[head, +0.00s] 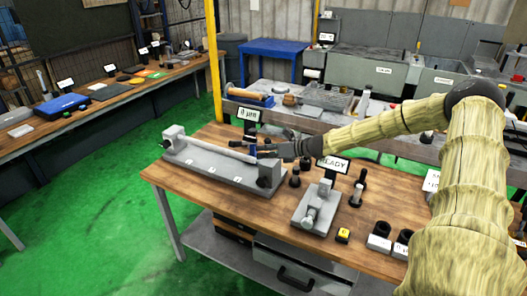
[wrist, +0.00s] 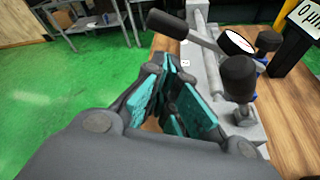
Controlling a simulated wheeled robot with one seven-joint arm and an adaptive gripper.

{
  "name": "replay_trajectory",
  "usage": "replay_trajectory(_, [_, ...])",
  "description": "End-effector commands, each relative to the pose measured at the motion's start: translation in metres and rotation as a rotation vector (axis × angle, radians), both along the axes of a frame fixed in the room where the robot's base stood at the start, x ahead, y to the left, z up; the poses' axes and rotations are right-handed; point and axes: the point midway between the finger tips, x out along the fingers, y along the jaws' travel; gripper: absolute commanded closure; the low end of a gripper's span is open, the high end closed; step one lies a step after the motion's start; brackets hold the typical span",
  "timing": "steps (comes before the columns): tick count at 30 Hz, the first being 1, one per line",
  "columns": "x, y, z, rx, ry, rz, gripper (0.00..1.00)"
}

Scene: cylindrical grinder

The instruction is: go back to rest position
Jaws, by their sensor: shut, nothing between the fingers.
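My gripper (head: 262,150) is at the right part of the long grey bench fixture (head: 210,168), close to its right end block. In the wrist view my gripper (wrist: 175,95) shows its teal finger pads close together, with nothing held between them. The fixture (wrist: 200,75) runs beside the fingers there, with a round dial gauge (wrist: 237,42) and dark knobs near them. I cannot tell whether the fingers touch any of these. My arm reaches in from the right over the bench.
The wooden bench (head: 170,180) also bears a "0 µm" display (head: 248,114), a READY sign (head: 333,164), a grey vise-like block (head: 316,208), several dark upright holders and a small yellow item (head: 343,235). Green floor (head: 120,210) is open at left.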

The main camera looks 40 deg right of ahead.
Motion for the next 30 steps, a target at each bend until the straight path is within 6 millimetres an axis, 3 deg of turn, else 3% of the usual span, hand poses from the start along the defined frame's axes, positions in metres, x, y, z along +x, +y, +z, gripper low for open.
replay_trajectory(10, [-0.001,-0.001,-0.003,-0.004,0.002,0.001,1.00])
replay_trajectory(14, [-0.006,0.016,-0.021,-0.062,0.024,0.042,1.00])
replay_trajectory(20, [-0.031,0.078,-0.090,-0.303,0.091,0.213,1.00])
replay_trajectory(24, [-0.061,0.119,-0.142,-0.494,0.126,0.368,1.00])
replay_trajectory(30, [-0.111,0.165,-0.210,-0.747,0.144,0.609,1.00])
